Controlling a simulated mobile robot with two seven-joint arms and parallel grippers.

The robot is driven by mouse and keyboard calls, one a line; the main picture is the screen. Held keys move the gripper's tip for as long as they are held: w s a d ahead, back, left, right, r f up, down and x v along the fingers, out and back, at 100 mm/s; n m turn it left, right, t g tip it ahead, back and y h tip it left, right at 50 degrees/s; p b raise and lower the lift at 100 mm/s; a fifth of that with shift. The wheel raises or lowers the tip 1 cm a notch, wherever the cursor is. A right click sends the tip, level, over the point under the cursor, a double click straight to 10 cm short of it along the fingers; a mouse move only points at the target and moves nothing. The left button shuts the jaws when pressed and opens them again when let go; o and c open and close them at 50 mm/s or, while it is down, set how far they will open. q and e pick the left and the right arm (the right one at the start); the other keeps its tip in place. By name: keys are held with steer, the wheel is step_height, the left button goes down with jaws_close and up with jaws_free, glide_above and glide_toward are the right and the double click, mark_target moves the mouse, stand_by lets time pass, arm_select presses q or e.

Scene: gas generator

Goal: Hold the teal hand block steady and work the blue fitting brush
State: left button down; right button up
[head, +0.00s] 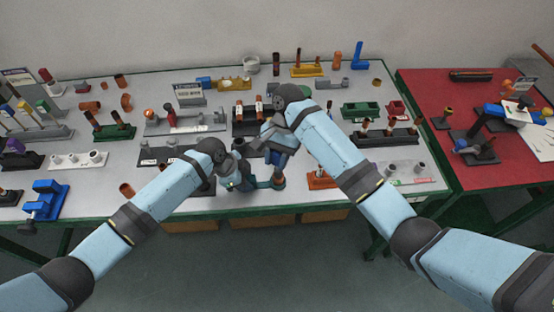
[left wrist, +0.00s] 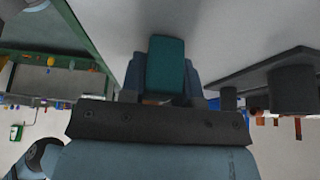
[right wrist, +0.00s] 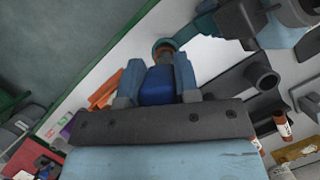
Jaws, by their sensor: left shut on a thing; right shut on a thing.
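The teal hand block (left wrist: 165,65) is between the fingers of my left gripper (left wrist: 160,72) in the left wrist view, and the gripper is shut on it. In the head view my left gripper (head: 240,181) is low over the table's front edge. The blue fitting brush (right wrist: 157,87) is between the fingers of my right gripper (right wrist: 156,80), which is shut on it. A copper-coloured ring (right wrist: 163,50) shows just beyond the brush, at the end of a teal arm (right wrist: 190,32). I cannot tell how far the brush reaches into the ring.
The grey table (head: 225,207) holds several racks and blocks with fittings behind and beside my grippers. An orange block (head: 320,180) stands close on the right. A blue vise (head: 46,200) is at the left. A red table (head: 440,85) adjoins at the right.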

mark_target(276, 154)
steer(key=shift+r, duration=2.05)
arm_select(q)
steer(key=c, duration=0.8)
jaws_free()
steer(key=shift+a+r, duration=0.1)
steer(key=v, duration=1.2)
